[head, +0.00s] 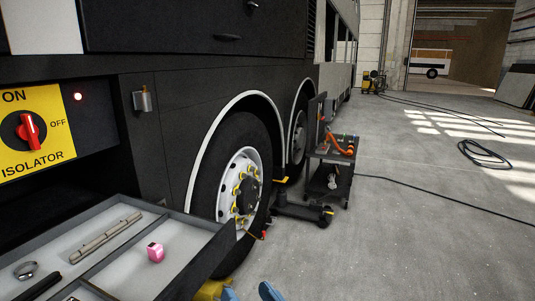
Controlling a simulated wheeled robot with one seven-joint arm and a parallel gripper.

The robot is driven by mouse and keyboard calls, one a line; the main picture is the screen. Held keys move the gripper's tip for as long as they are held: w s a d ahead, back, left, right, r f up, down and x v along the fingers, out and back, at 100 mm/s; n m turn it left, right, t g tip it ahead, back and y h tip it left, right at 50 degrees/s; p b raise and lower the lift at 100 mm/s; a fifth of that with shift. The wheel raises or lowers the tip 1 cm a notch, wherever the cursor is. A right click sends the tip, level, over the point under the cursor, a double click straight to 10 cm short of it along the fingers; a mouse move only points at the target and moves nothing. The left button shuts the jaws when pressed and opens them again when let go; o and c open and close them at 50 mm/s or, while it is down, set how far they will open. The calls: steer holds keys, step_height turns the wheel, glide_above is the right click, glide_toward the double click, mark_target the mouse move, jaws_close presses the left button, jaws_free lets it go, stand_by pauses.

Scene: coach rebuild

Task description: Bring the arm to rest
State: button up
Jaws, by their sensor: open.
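My gripper (250,293) shows only at the bottom edge of the head view, as two blue fingertips with a gap between them. It is open, and nothing shows between the tips. The rest of my arm is out of view or hidden. The fingertips appear just right of the grey drawer tray (205,247) and below the coach's front wheel (240,185) in the picture. I cannot tell how far they are from either.
A red isolator switch (30,131) points up toward ON. A tool trolley (331,152) stands beside the coach. Open floor (420,240) lies right; cables cross it farther back.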

steer(key=s+d+f+m+h, duration=0.25)
steer(key=s+d+f, duration=0.25)
steer(key=s+d, duration=0.4)
steer(key=s+d+f+m+h, duration=0.1)
steer(key=s+d+f+h, duration=0.3)
steer(key=s+d, duration=0.45)
steer(key=s+d+r+h, duration=0.1)
steer(key=s+d+r, duration=0.1)
steer(key=s, duration=0.7)
steer(key=s+d+r+n+h, duration=0.1)
steer(key=s+d, duration=0.3)
steer(key=s, duration=0.5)
steer(key=shift+s+d+r+h+b, duration=0.2)
steer(key=shift+r+h+b, duration=0.2)
steer(key=shift+r+h, duration=0.2)
